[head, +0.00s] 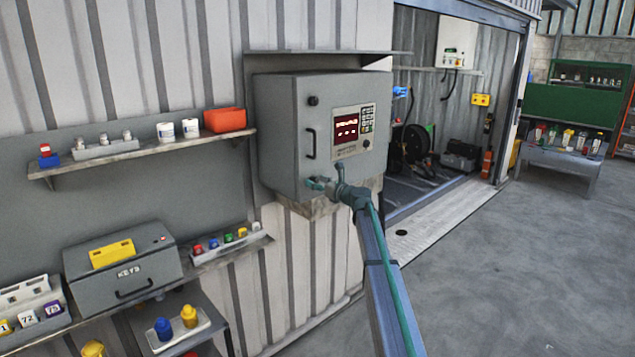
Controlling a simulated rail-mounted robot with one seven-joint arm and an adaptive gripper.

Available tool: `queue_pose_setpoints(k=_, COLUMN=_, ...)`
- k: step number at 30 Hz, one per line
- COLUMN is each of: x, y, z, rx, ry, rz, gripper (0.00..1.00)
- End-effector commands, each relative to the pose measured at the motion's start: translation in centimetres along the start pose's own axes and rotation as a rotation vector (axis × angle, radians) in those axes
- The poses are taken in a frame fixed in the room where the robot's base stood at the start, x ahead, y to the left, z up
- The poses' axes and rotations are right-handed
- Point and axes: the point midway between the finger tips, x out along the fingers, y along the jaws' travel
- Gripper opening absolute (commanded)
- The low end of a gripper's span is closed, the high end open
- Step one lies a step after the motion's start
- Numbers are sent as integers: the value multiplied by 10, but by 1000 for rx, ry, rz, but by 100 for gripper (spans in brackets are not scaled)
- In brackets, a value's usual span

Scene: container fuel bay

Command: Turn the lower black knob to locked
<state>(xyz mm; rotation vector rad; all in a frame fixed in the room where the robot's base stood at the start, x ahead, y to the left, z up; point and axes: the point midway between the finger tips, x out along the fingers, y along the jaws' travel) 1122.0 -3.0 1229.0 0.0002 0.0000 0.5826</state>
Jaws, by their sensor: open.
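A grey wall cabinet (285,115) hangs on the corrugated wall in the head view. Its door carries an upper black knob (313,100) near the top left and a black bar handle (310,143) below it. No lower black knob shows clearly; the lower left of the door is covered by my gripper. My gripper (314,184) is open, with its teal fingers at the lower left of the door. I cannot tell whether the fingers touch the door or are around a knob. The knob's setting is hidden.
A display with a keypad (352,130) sits on the cabinet door, above my wrist. A shelf (150,152) with white tubs and a red box is on the left. A grey key box (125,270) stands lower left. Open floor (510,270) lies to the right.

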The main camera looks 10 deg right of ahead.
Motion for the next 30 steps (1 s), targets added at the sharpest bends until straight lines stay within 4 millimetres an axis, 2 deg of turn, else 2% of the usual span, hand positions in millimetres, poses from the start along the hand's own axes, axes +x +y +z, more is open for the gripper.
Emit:
queue_pose_setpoints(k=4, x=0, y=0, z=0, rx=0, ry=0, rz=0, gripper=59)
queue_pose_setpoints(k=12, x=0, y=0, z=0, rx=0, ry=0, rz=0, gripper=14)
queue_pose_setpoints(k=15, x=0, y=0, z=0, rx=0, ry=0, rz=0, gripper=0)
queue_pose_setpoints(k=23, x=0, y=0, z=-2, rx=-26, ry=0, rz=0, gripper=1)
queue_pose_setpoints(k=30, x=0, y=0, z=-6, rx=-136, ry=0, rz=0, gripper=1)
